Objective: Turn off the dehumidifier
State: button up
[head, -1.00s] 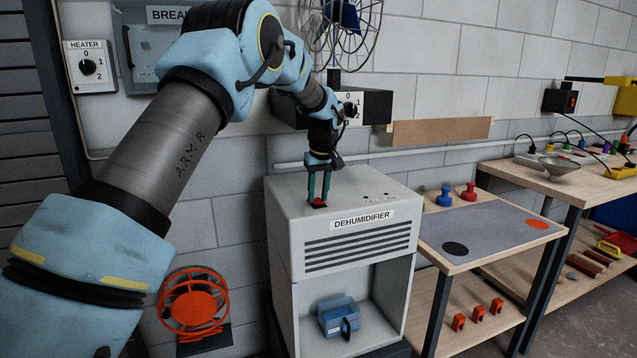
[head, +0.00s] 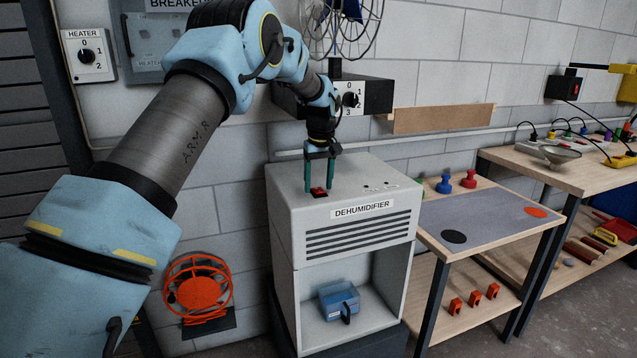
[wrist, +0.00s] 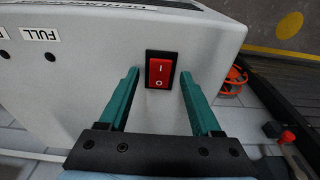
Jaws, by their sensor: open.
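The dehumidifier (head: 290,225) is a pale grey cabinet with a labelled, slotted front and an open lower bay. A red rocker switch (head: 319,192) in a black frame sits on its top, and it also shows in the wrist view (wrist: 159,72) with marks I and O. Which side of the rocker is pressed in, I cannot tell. My gripper (head: 319,190) points down over the switch. In the wrist view its teal fingers (wrist: 160,78) are apart, one on each side of the switch, holding nothing. I cannot tell whether the tips touch the top.
A blue container (head: 338,302) stands in the lower bay. A fan control box (head: 375,96) is on the wall behind my gripper. A table with a grey mat (head: 485,222) stands to the right, and an orange reel (head: 196,292) is at lower left. A FULL label (wrist: 40,34) is on the top.

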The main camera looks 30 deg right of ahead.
aim_at(320, 192)
jog(key=shift+r, duration=0.1)
notch_tip(320, 192, up, 11)
jog(key=s+b, duration=0.1)
jog(key=b, duration=0.2)
jog(key=shift+s+f, duration=0.2)
jog(key=shift+a, duration=0.1)
jog(key=a+f, duration=0.3)
jog(key=a, duration=1)
jog(key=a+f, duration=0.2)
jog(key=a, duration=1.1)
jog(key=s+a+f, duration=0.3)
jog(key=s+a, duration=0.6)
jog(key=s+a+f, duration=0.4)
jog(key=s+a, duration=0.5)
jog(key=shift+s+a+f, duration=0.2)
jog(key=shift+a+f, duration=0.05)
jog(key=shift+f, duration=0.05)
